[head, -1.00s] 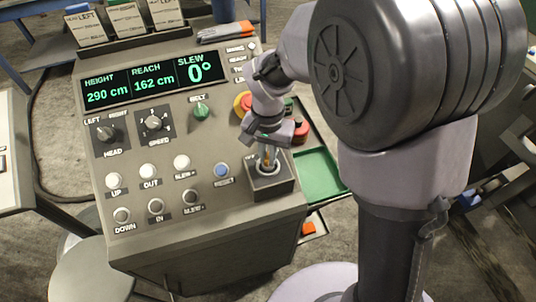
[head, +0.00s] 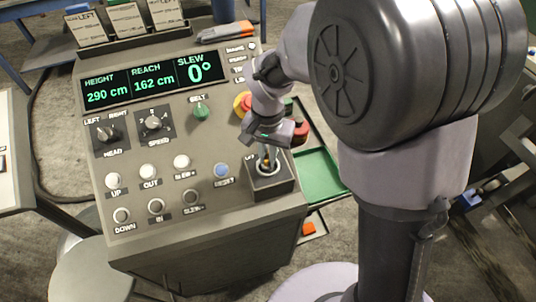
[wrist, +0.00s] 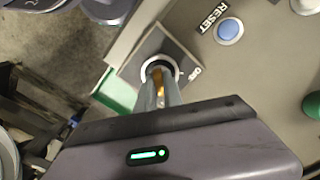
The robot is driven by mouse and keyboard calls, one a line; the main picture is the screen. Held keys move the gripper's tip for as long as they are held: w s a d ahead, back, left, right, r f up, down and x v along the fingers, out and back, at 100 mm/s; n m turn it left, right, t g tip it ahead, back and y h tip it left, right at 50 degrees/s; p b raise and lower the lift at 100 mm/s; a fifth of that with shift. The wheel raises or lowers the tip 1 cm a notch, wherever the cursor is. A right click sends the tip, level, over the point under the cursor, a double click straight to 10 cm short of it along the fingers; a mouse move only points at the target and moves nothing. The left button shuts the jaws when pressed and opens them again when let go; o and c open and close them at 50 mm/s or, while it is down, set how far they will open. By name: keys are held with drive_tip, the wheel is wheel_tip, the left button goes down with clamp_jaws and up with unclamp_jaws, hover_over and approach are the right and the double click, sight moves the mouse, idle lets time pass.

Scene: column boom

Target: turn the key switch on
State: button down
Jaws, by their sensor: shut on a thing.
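The key switch (head: 282,182) is a raised dark block with a round metal collar at the lower right of the console; it also shows in the wrist view (wrist: 142,55). A brass-coloured key (wrist: 158,80) stands in the collar. My gripper (head: 266,158) is over the switch with its fingers pointing down, shut on the key. In the wrist view the fingers (wrist: 157,92) cover part of the key. The angle of the key is hard to read behind the fingers.
A blue reset button (head: 221,170) is left of the switch. A green tray (head: 320,172) lies to the right.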

drive_tip(key=c, duration=1.5)
unclamp_jaws()
drive_tip(key=shift+o, duration=0.2)
wheel_tip(320, 180, up, 18)
drive_tip(key=p, duration=0.6)
drive_tip(key=shift+f, duration=0.25)
